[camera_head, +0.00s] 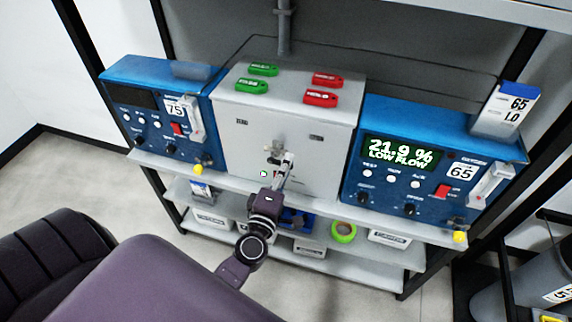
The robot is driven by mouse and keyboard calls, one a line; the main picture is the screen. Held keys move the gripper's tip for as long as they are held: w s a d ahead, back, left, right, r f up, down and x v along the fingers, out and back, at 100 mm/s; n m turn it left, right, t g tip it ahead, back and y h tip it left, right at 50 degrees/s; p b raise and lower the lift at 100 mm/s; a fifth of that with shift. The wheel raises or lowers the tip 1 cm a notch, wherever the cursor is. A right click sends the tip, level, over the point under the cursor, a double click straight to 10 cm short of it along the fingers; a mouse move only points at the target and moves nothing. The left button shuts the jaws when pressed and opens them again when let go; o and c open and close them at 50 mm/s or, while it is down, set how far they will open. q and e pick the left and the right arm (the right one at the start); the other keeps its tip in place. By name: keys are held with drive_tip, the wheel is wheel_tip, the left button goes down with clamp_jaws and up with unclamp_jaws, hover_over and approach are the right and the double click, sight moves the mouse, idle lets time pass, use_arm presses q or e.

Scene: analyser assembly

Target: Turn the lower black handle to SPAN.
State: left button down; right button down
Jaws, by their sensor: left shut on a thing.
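The grey cabinet (240,135) stands between two blue analysers, with small metal fittings (274,150) low on its front. My left gripper (284,168) reaches up from below to this front and is shut at the fittings. The lower black handle is hidden behind the fingers, so I cannot read which way it points. The SPAN mark is too small to make out. My right gripper is not in view.
Green tags (252,86) and red tags (321,98) lie on the cabinet top. The left blue analyser (135,95) and right blue analyser (390,120), reading 21.9 % LOW FLOW, flank it. A lower shelf (375,270) holds boxes and a green tape roll (343,232). A grey bin stands at right.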

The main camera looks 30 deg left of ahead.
use_arm(q)
drive_tip(key=shift+r+n, duration=0.2)
drive_tip(key=shift+n, duration=0.3)
drive_tip(key=c, duration=2)
unclamp_jaws()
drive_tip(key=shift+o, duration=0.2)
drive_tip(key=v, duration=1.2)
